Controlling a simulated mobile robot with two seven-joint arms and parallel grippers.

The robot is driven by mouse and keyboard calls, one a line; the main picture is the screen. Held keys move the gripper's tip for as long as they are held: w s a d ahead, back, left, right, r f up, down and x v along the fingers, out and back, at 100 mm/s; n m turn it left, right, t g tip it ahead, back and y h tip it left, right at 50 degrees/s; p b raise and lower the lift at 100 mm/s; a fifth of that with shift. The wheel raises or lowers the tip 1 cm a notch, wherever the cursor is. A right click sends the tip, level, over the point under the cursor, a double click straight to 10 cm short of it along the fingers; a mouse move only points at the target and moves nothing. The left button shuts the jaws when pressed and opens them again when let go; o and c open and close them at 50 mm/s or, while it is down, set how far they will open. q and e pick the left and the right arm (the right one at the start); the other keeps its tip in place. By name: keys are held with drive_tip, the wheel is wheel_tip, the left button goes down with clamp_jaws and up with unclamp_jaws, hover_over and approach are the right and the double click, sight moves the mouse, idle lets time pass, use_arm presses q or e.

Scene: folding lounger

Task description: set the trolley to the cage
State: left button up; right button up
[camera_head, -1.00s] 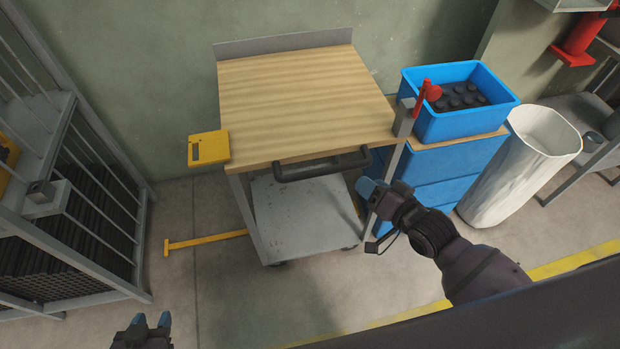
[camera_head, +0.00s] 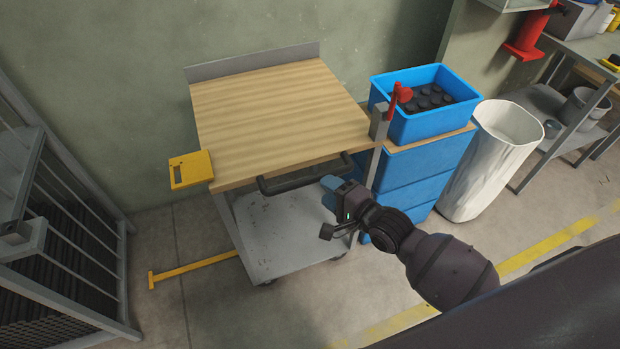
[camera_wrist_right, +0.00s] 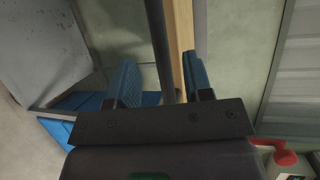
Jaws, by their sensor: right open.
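The trolley has a wooden top (camera_head: 270,120), a grey lower shelf (camera_head: 285,232) and a black push handle (camera_head: 290,184) along its front edge. My right gripper (camera_head: 332,190) is at the right part of the handle. In the right wrist view the open right gripper (camera_wrist_right: 160,85) has the dark handle bar (camera_wrist_right: 158,50) between its blue fingers, with a gap visible on the left side. The cage (camera_head: 60,250), with grey bars and dark contents, stands at the far left, apart from the trolley. My left gripper is out of view.
Blue drawers (camera_head: 420,175) with a blue crate (camera_head: 425,105) stand close at the trolley's right. A white bin (camera_head: 490,165) is beyond. A yellow T-shaped strip (camera_head: 195,268) lies on the floor between cage and trolley. A yellow plate (camera_head: 190,169) projects at the top's left.

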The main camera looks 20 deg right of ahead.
sight(314, 182)
drive_tip(key=x, duration=0.6)
drive_tip(key=shift+w+a+f+b, duration=0.1)
drive_tip(key=shift+w+a+b, duration=0.05)
drive_tip(key=shift+w+b, duration=0.2)
drive_tip(key=shift+s, duration=0.1)
clamp_jaws()
